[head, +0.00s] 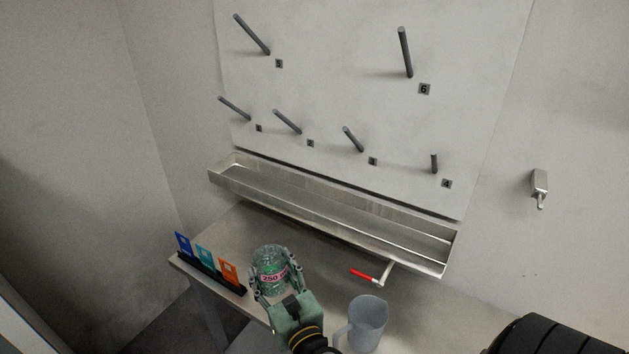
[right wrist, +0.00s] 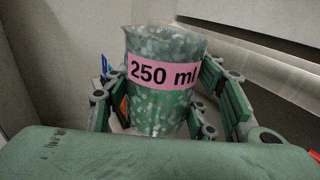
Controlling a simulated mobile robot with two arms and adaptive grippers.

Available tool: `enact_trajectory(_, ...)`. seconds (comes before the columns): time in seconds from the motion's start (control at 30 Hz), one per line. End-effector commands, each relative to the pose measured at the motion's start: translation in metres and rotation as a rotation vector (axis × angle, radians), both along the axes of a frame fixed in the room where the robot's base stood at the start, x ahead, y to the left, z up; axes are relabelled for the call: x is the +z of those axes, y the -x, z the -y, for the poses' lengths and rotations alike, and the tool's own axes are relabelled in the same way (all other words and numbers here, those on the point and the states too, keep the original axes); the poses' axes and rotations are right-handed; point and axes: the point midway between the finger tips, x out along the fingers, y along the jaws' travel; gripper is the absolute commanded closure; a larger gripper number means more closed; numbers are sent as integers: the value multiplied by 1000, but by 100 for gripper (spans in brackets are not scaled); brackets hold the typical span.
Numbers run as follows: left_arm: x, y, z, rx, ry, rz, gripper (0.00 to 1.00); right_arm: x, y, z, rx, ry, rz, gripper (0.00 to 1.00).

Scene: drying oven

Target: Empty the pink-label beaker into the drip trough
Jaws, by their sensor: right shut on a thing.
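The pink-label beaker (head: 270,268) is clear, with a pink band reading 250 ml, and looks filled with green and whitish bits. My right gripper (head: 272,280) is shut on it, one finger on each side. In the right wrist view the beaker (right wrist: 162,85) stands about upright between the green fingers; whether its base touches the table is hidden. The drip trough (head: 330,212) is a long metal tray on the wall below the peg board, behind and above the beaker. The beaker is apart from it. My left gripper is not in view.
A translucent jug (head: 368,322) stands on the table (head: 300,242) right of my right gripper. A red-handled valve (head: 364,275) hangs under the trough. A rack with blue, teal and orange cards (head: 208,272) is at the left edge. Pegs (head: 404,52) stick out above the trough.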

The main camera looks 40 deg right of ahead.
Motion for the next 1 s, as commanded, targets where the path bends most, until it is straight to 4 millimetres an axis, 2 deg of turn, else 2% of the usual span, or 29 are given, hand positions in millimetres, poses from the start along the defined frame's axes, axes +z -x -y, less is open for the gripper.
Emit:
enact_trajectory(0.03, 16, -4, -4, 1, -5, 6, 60, 16, -21, 6, -21, 3, 7, 80)
enact_trajectory(0.2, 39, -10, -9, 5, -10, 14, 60, 39, -83, 31, -100, 2, 8, 80)
enact_trajectory(0.3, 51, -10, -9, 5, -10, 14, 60, 55, -114, 45, -146, 1, 5, 80)
enact_trajectory(0.43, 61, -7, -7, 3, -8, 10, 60, 74, -144, 60, -192, -4, 4, 80)
enact_trajectory(0.63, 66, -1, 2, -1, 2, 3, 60, 87, -165, 71, -228, -9, 1, 80)
enact_trajectory(1.0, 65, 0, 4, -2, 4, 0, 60, 88, -166, 74, -232, -24, 5, 80)
